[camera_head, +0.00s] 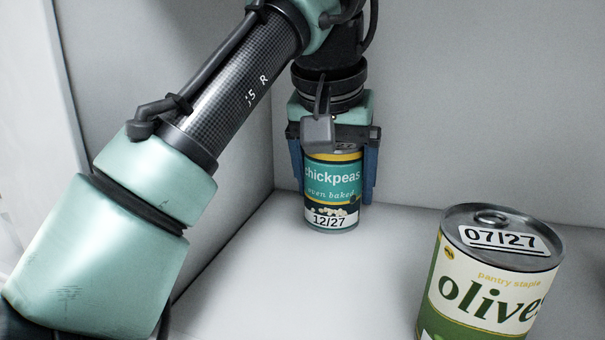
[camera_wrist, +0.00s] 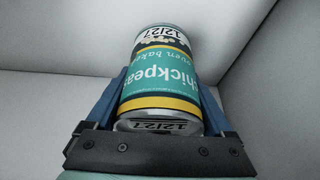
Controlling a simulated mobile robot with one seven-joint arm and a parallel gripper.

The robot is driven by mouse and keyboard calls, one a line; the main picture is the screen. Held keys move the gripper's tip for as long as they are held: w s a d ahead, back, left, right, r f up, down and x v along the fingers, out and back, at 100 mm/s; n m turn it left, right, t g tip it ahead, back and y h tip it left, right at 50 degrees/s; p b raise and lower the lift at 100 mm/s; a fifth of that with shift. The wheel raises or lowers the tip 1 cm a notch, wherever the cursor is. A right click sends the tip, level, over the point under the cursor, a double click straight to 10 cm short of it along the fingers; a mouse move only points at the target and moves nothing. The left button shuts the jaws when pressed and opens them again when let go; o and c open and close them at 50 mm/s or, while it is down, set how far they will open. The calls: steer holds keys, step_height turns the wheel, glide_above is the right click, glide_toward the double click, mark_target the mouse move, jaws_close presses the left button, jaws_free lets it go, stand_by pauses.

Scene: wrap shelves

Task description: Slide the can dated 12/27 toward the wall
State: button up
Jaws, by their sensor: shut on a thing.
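The chickpeas can (camera_head: 331,188) is teal with a yellow band and a white 12/27 label at its base. It stands upright, or nearly so, near the back left corner of the shelf. My gripper (camera_head: 334,170) comes down from above with its blue fingers on both sides of the can and is shut on it. In the wrist view the same can (camera_wrist: 162,75) sits between the fingers, with 12/27 also on its lid. Whether the can's base touches the shelf floor, I cannot tell for sure.
An olives can (camera_head: 488,280), with 07/27 on its lid, stands at the front right. The back wall (camera_head: 480,110) and left wall (camera_head: 225,215) are close to the chickpeas can. The shelf floor (camera_head: 300,290) between the cans is clear.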

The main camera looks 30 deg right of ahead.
steer(key=shift+w+d, duration=0.1)
steer(key=shift+d, duration=0.05)
steer(key=o, duration=1.5)
steer(key=shift+s+a+r+b, duration=0.25)
steer(key=shift+r+b, duration=0.3)
steer(key=shift+b, duration=0.2)
steer(key=shift+s+a+r+b, duration=0.2)
steer(key=shift+r+b, duration=0.3)
steer(key=shift+r, duration=0.1)
steer(key=s+a+b, duration=0.2)
steer(key=s+a, duration=0.1)
steer(key=a, duration=0.1)
steer(key=s+a+b, duration=0.3)
steer(key=s+a, duration=0.1)
steer(key=shift+s+a+r, duration=0.25)
steer(key=shift+s+a, duration=0.25)
steer(key=shift+s, duration=0.05)
